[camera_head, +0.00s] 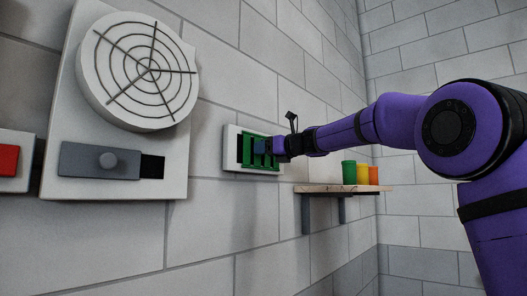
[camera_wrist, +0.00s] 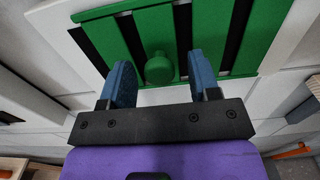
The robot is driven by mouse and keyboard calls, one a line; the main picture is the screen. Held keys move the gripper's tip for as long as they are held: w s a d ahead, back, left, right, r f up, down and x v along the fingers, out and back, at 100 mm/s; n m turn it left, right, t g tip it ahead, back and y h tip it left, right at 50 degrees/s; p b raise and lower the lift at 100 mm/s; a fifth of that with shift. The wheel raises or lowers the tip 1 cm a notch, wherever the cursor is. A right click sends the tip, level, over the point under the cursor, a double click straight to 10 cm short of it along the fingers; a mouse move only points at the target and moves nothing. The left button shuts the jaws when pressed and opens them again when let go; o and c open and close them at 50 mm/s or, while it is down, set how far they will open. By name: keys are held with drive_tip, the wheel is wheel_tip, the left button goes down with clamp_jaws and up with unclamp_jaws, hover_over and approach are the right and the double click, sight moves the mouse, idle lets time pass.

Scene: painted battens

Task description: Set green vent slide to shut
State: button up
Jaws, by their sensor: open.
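The green vent slide (camera_head: 247,157) sits in a white frame (camera_head: 230,136) on the wall. In the wrist view the slide (camera_wrist: 225,35) has green slats with dark slots showing between them. A round green knob (camera_wrist: 159,68) stands out from the slide. My gripper (camera_wrist: 161,72) is open, its two blue fingers to the left and right of the knob, with a gap on each side. In the head view my gripper (camera_head: 265,147) is at the vent and hides part of it; the knob cannot be made out there.
A grey slide (camera_head: 85,162) with a round knob is on a white panel at left, below a round grille (camera_head: 138,72). A red part (camera_head: 8,160) is at the far left edge. Below right of the vent, a shelf (camera_head: 335,189) holds green, yellow and orange cups.

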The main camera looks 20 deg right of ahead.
sight(251, 150)
drive_tip(key=shift+w+a, duration=0.4)
drive_tip(key=shift+w, duration=0.15)
clamp_jaws()
drive_tip(key=shift+s+a, duration=0.4)
drive_tip(key=shift+a, duration=0.2)
drive_tip(key=shift+s+a, duration=0.4)
drive_tip(key=shift+a, duration=0.2)
drive_tip(key=shift+f, duration=0.1)
unclamp_jaws()
drive_tip(key=shift+a, duration=0.1)
